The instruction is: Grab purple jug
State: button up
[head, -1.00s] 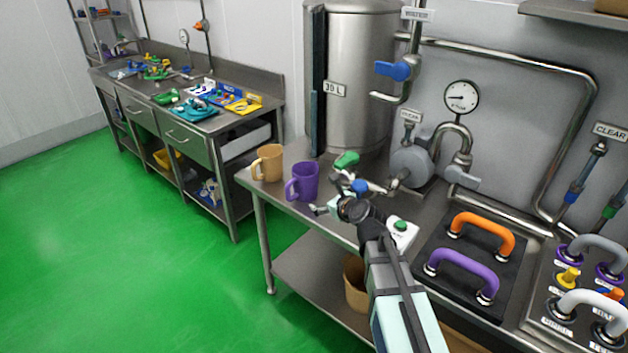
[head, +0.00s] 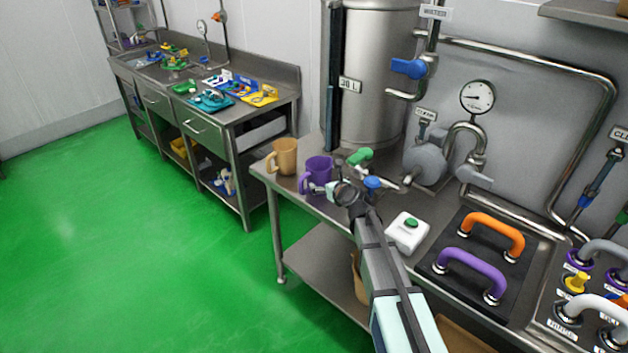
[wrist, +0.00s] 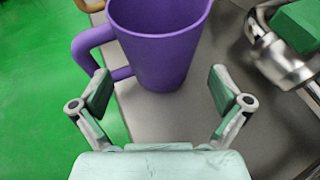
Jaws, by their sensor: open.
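The purple jug (head: 318,172) stands upright near the left end of the steel counter, its handle toward the left. In the wrist view the purple jug (wrist: 163,50) is large, just beyond and between my fingertips. My gripper (head: 327,187) is open, close in front of the jug in the head view. In the wrist view my gripper (wrist: 161,92) has green pads spread on both sides of the jug's lower part. The left pad is near the jug's handle. I cannot tell whether it touches.
An orange-tan jug (head: 283,156) stands left of the purple one. A green valve handle (head: 358,158) on a steel pipe is close on the right, before the tank (head: 370,80). A white box with a green button (head: 407,232) lies nearer. The counter's front edge is close.

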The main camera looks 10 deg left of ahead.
aim_at(320, 180)
jog(key=shift+p+x, duration=0.9)
jog(key=shift+x, duration=2.25)
jog(key=shift+s+f, duration=0.1)
jog(key=c, duration=0.9)
